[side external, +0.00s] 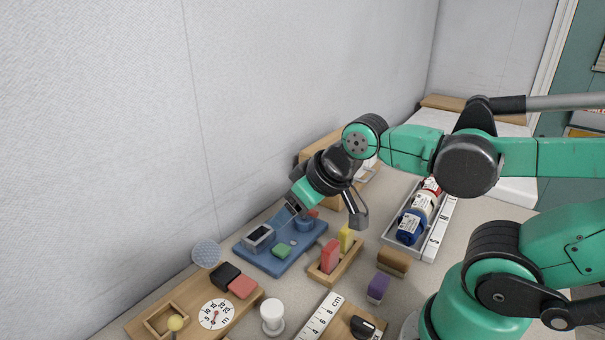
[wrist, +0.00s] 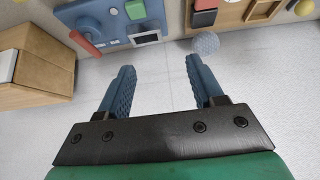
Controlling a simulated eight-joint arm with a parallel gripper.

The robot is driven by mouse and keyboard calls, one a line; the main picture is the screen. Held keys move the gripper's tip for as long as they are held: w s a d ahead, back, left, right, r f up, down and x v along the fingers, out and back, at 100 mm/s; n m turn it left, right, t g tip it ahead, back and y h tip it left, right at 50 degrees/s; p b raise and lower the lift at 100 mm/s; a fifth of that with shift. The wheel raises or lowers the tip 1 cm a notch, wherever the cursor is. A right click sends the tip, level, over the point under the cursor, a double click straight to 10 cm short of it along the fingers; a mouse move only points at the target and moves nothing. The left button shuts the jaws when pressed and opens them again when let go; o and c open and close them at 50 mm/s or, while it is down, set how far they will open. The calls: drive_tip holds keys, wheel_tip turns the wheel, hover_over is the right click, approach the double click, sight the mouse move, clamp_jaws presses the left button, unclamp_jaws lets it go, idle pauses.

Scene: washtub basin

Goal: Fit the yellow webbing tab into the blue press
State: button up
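The yellow webbing tab (side external: 346,238) stands upright in a small wooden holder (side external: 352,269), behind a red tab (side external: 330,257). The blue press (side external: 281,263) is a flat blue board with a grey-rimmed rectangular opening (side external: 258,237), a green block (side external: 282,250), a round blue part and a red part. In the wrist view the blue press (wrist: 118,22) is at the top, partly cut off, with its rimmed opening (wrist: 146,38). My gripper (side external: 288,207) is above the back of the press, left of the yellow tab. In the wrist view my gripper (wrist: 163,75) is open and empty.
A wooden board with a dial (side external: 216,314) and black and red blocks lies front left. Purple (side external: 378,287) and brown (side external: 393,261) blocks sit right of the holder. A grey tray of bottles (side external: 425,249) is farther right. A wall (side external: 120,150) rises close behind the press.

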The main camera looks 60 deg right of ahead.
drive_tip(key=g, duration=0.7)
hover_over(345, 227)
wheel_tip(345, 227, down, 5)
drive_tip(key=shift+s+d+f, duration=0.15)
drive_tip(key=shift+f, duration=2.7)
drive_tip(key=c, duration=0.9)
drive_tip(key=shift+r, duration=0.15)
